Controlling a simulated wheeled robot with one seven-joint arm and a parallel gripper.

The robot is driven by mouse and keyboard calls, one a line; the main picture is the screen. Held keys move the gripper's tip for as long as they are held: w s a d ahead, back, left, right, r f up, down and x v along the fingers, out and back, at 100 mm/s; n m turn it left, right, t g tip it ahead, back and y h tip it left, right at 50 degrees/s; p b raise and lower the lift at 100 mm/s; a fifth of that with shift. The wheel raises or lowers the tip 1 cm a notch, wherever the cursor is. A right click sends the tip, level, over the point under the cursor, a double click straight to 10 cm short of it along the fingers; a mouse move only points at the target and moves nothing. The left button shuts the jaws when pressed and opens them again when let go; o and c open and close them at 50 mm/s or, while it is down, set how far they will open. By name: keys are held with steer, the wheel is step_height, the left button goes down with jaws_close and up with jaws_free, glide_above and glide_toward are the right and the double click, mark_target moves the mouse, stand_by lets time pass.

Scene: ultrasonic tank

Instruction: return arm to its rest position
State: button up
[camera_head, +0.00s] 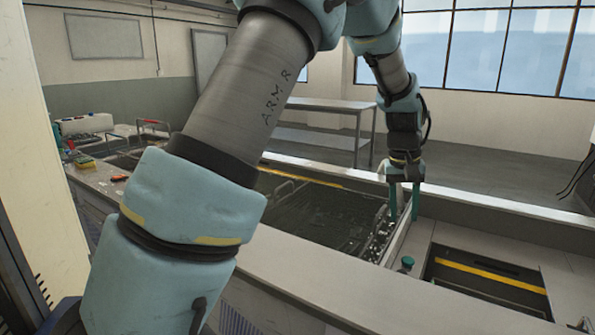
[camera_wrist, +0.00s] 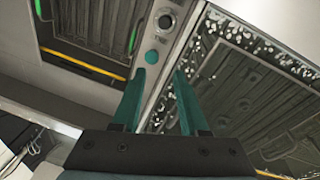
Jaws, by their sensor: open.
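My gripper (camera_head: 404,202) is at the end of my arm, above the right end of the ultrasonic tank. Its two green fingers are apart with nothing between them. In the wrist view the open fingers (camera_wrist: 159,76) point at the strip between the tank and the compartment beside it. The tank (camera_head: 300,215) holds dark liquid and a ribbed dark basket (camera_wrist: 240,85) with pale bubbles or droplets along its edge. My arm covers part of the tank's left side in the head view.
A teal knob (camera_head: 407,262) stands on the counter near the gripper. A recessed compartment with a yellow bar (camera_head: 490,275) lies to the right. A sponge (camera_head: 84,162) and a red-handled tool (camera_head: 119,178) lie on the left counter. A metal table (camera_head: 325,106) stands behind on open floor.

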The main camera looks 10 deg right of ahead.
steer(key=a+n, duration=0.1)
steer(key=a, duration=1.9)
steer(key=a+n+t+y, duration=0.1)
steer(key=a, duration=0.9)
steer(key=shift+s+a+f+n, duration=0.2)
steer(key=shift+s+f+n, duration=0.05)
steer(key=shift+s+n, duration=0.1)
steer(key=s+a+f, duration=0.1)
steer(key=s+a, duration=0.5)
steer(key=a, duration=0.2)
steer(key=shift+s+a+f+n+y, duration=0.2)
steer(key=shift+a+n+y, duration=0.1)
steer(key=shift+n, duration=0.05)
